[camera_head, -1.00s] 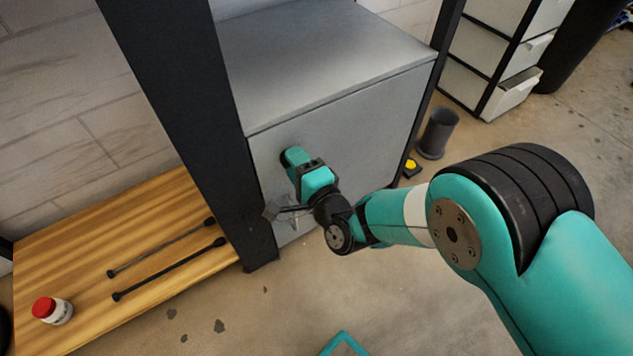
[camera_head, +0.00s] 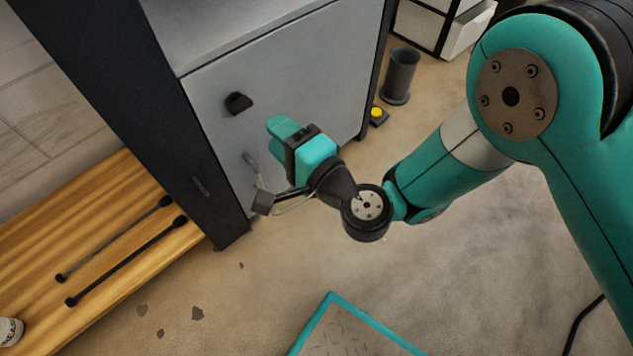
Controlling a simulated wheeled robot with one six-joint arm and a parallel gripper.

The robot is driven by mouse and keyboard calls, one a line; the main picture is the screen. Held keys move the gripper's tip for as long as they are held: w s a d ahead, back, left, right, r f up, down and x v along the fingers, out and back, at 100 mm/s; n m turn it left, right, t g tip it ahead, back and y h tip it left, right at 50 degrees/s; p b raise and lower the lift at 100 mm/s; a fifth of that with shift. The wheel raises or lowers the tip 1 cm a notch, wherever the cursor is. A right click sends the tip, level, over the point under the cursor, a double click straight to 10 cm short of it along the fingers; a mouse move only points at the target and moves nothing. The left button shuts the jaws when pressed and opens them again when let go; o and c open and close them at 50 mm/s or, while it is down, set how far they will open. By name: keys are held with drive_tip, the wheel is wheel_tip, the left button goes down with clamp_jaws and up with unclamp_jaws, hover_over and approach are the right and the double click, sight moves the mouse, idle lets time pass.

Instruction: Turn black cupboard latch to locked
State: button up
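The black latch (camera_head: 239,103) is a small dark knob on the upper left of the grey cupboard door (camera_head: 300,75). It shows whole, but I cannot tell its exact turn from here. My gripper (camera_head: 279,128) is to the right of and below the latch in the picture, with its teal fingertips pointing toward the door. A gap shows between gripper and latch, so they are apart. The fingers overlap in this view, and I cannot see whether they are parted. Nothing is visibly held.
A grey metal handle (camera_head: 252,168) sits on the door below the latch, close to my gripper. A dark post (camera_head: 140,100) stands left of the cupboard. A wooden bench (camera_head: 110,220) holds two black rods. A dark bin (camera_head: 400,77) and a yellow-topped object (camera_head: 377,115) stand right.

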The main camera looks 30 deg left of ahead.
drive_tip(key=b+v, duration=0.8)
drive_tip(key=b, duration=0.5)
drive_tip(key=shift+s, duration=0.15)
drive_tip(key=d+r+n+g+h+p, duration=0.2)
drive_tip(key=d+r+n+p, duration=0.3)
drive_tip(key=r, duration=0.3)
drive_tip(key=d+r+n+g+h+p, duration=0.1)
drive_tip(key=d+r+n+g+p, duration=0.3)
drive_tip(key=r+p, duration=0.4)
drive_tip(key=d+r+n+t+h+p, duration=0.1)
drive_tip(key=d+r+h+p, duration=0.4)
drive_tip(key=d, duration=0.7)
drive_tip(key=d+r+t+h+p, duration=0.1)
drive_tip(key=d+r+h+p, duration=0.45)
drive_tip(key=d, duration=0.55)
wheel_tip(320, 180, up, 36)
drive_tip(key=p, duration=3.7)
drive_tip(key=shift+r, duration=0.2)
